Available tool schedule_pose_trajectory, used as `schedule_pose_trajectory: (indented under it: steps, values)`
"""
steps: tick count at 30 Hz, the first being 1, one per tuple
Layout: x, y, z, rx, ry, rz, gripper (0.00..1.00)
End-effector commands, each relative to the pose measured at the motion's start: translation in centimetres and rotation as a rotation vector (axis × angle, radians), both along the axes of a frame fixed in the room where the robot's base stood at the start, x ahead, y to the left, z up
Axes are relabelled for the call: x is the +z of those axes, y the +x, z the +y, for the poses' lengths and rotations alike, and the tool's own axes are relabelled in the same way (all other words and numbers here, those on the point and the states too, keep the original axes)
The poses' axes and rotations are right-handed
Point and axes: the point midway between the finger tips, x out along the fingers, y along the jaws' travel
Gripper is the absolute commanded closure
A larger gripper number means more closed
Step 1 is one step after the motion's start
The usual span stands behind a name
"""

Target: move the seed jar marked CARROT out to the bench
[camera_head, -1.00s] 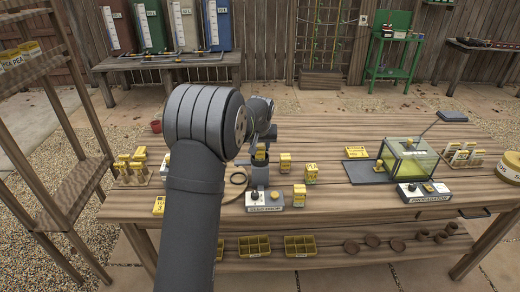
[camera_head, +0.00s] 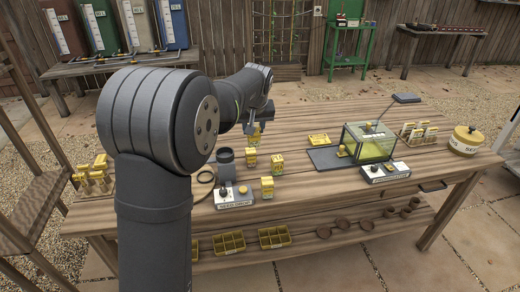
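My gripper (camera_head: 253,128) is over the middle of the bench, left of centre in the picture, and small in view. It appears shut on a yellow seed jar (camera_head: 254,139), held up behind the other jars. Three similar yellow jars, one behind (camera_head: 251,158), one at right (camera_head: 277,163) and one in front (camera_head: 267,187), stand on the wooden bench (camera_head: 325,195). The jar labels are too small to read, so I cannot tell which is CARROT. My arm hides part of the bench's left side.
A dark cup (camera_head: 225,158) stands behind a control box (camera_head: 236,198). A clear-walled propagator (camera_head: 368,143) stands right, with seed packets (camera_head: 416,133) and a round SEEDS tin (camera_head: 467,139) beyond. A slatted rack (camera_head: 35,205) is at left.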

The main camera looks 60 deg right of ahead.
Motion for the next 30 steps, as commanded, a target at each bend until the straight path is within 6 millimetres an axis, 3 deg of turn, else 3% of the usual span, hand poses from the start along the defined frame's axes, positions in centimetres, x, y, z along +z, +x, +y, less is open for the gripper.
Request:
schedule_pose_trajectory:
  steps: [5, 12, 18, 23, 30]
  values:
    - [-2.5, -6.2, -2.0, -0.09, 0.005, 0.001, 0.88]
    - [-6.8, -16.6, -4.0, -0.24, 0.004, 0.0, 0.88]
    - [-9.0, -22.2, -4.2, -0.321, 0.001, 0.0, 0.88]
    - [-10.0, -23.0, -4.4, -0.341, 0.003, 0.001, 0.88]
    - [-13.1, -18.4, -5.9, -0.338, 0.003, 0.003, 0.88]
